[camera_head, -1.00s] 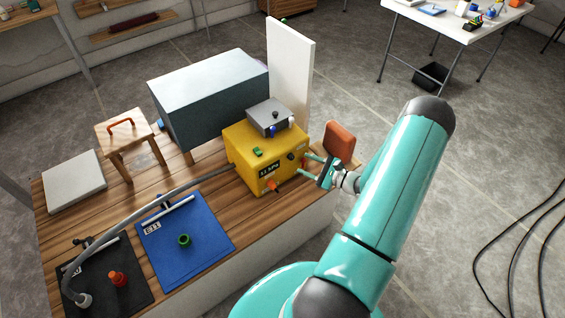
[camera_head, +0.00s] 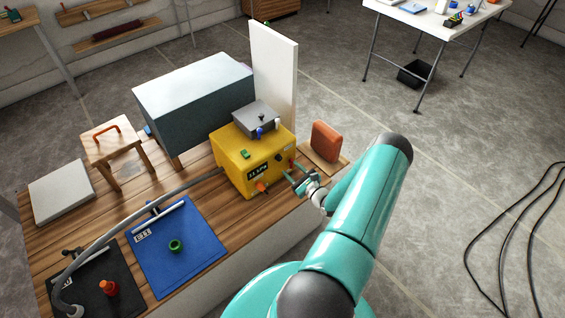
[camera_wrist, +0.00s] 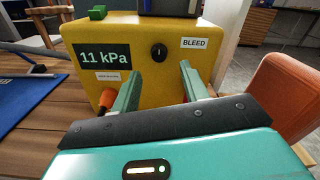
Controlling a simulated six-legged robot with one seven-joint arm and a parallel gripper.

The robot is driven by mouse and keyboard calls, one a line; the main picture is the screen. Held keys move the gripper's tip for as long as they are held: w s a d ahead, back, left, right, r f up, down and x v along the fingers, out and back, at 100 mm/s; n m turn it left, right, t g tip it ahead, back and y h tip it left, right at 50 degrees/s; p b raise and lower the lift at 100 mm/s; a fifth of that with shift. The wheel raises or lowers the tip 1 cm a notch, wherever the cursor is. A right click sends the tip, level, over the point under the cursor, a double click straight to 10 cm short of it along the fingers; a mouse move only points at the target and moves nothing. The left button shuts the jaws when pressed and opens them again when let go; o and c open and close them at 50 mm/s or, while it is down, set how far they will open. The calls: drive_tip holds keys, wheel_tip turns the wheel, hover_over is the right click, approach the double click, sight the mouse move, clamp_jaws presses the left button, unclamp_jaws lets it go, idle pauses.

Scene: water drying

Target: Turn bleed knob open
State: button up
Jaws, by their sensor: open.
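The yellow box (camera_head: 252,152) stands on the wooden bench and carries the bleed knob (camera_wrist: 159,52), a small round black knob with a light mark, beside a white "BLEED" label (camera_wrist: 195,43). A display (camera_wrist: 102,57) on the same face reads 11 kPa. My gripper (camera_wrist: 158,75) is open and empty, with its green fingers pointing at the box face. In the wrist view the knob shows between and slightly above the fingertips, not gripped. In the head view my gripper (camera_head: 296,174) is close to the right side of the box; the remaining gap is hard to judge.
An orange fitting (camera_wrist: 108,97) sticks out at the lower left of the box face, near the left finger. A red-brown block (camera_head: 326,141) stands to the right. A grey hose (camera_head: 150,203) runs left to a black mat (camera_head: 125,290). A blue mat (camera_head: 200,255) lies beside it.

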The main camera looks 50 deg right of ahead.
sight(280, 159)
drive_tip(key=w, duration=0.6)
drive_tip(key=shift+d, duration=0.25)
clamp_jaws()
